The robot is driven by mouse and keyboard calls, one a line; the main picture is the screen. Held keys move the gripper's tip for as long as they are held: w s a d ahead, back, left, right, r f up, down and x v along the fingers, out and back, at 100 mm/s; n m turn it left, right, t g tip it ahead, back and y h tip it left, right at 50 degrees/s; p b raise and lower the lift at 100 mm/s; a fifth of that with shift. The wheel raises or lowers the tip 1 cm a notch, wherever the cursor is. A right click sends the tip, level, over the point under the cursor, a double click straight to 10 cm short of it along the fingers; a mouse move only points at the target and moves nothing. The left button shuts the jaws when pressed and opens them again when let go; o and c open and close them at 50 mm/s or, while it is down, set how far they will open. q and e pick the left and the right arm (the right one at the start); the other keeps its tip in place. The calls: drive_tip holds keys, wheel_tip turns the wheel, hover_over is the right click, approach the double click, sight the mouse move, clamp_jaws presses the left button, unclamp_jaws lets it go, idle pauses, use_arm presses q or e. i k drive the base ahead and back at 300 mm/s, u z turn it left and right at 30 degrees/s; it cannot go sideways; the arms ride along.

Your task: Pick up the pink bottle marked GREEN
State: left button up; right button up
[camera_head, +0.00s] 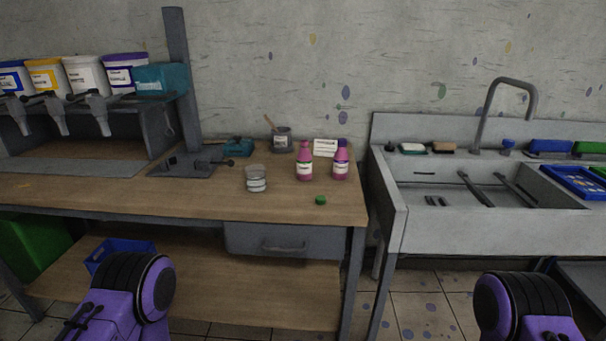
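Two pink bottles stand upright side by side on the wooden workbench, near its right end. The left pink bottle (304,162) has a pink top and a pale label with a greenish band. The right pink bottle (341,162) has a dark purple-blue cap and a pale label. The lettering on both is too small to read. A small green cap (320,200) lies on the bench in front of them. Purple links of both my arms show at the bottom left and bottom right, well short of the bottles. Neither gripper's fingertips can be made out.
The workbench (200,205) holds a glass jar (256,180), a grey pot with a stick (281,141), a white labelled box (325,147) and a dark press stand (190,165). Dispensers with paint buckets (85,74) stand left. A sink (450,215) stands right, beyond a gap.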

sight(304, 157)
drive_tip(key=z, duration=0.6)
drive_tip(key=i, duration=1.1)
drive_tip(key=u, duration=0.35)
